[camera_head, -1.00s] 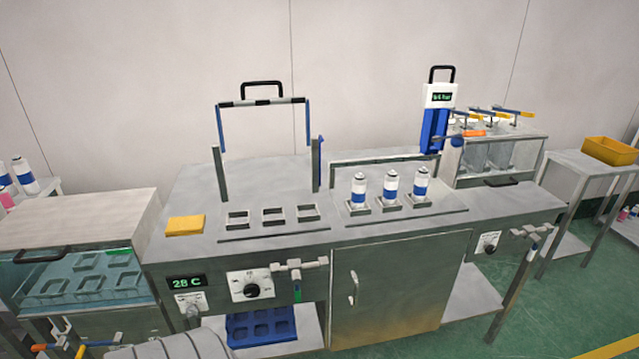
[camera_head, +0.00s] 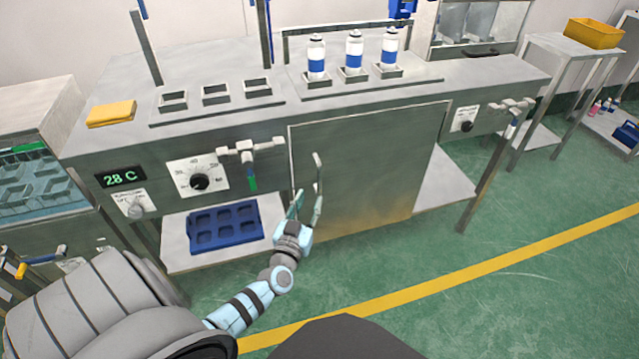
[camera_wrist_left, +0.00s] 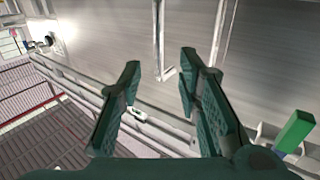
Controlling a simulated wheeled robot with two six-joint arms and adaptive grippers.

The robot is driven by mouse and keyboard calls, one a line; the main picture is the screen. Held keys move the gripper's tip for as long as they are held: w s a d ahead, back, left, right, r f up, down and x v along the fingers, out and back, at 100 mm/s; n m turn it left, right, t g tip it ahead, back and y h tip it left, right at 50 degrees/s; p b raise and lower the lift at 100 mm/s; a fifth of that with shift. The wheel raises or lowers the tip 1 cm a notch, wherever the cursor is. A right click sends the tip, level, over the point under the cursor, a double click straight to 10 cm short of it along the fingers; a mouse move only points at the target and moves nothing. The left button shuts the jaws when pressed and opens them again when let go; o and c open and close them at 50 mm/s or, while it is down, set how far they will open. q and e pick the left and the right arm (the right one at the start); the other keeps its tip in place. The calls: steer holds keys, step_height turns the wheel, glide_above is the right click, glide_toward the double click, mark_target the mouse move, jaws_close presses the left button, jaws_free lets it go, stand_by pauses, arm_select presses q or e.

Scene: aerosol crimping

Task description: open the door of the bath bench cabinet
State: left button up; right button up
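The bath bench cabinet door (camera_head: 370,170) is a brushed metal panel in the bench front and looks shut. Its thin vertical handle (camera_head: 318,172) is near the door's left edge. My left gripper (camera_head: 308,197) is open and empty, pointing up at the door around the handle's lower end. In the left wrist view the open fingers (camera_wrist_left: 160,64) are on either side of the handle bar (camera_wrist_left: 160,40) as pictured. The bar seems to lie beyond the fingertips; I see no contact. My right gripper is not in view.
A valve with a green lever (camera_head: 252,180) and a dial (camera_head: 199,180) are left of the door. A blue tray (camera_head: 226,226) lies on the low shelf. Three cans stand on the bench top (camera_head: 200,128). The green floor before the door is clear.

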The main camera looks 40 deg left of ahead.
mark_target(319, 182)
arm_select(q)
steer(key=b+x, duration=0.1)
steer(key=x, duration=0.4)
steer(key=b+x, duration=0.1)
steer(key=x, duration=0.1)
steer(key=shift+w+f+b, duration=0.2)
steer(key=shift+f+b, duration=0.1)
steer(key=shift+b+x, duration=0.45)
steer(key=shift+x, duration=0.65)
steer(key=shift+r, duration=0.2)
steer(key=c, duration=0.7)
jaws_close()
steer(key=shift+d, duration=0.1)
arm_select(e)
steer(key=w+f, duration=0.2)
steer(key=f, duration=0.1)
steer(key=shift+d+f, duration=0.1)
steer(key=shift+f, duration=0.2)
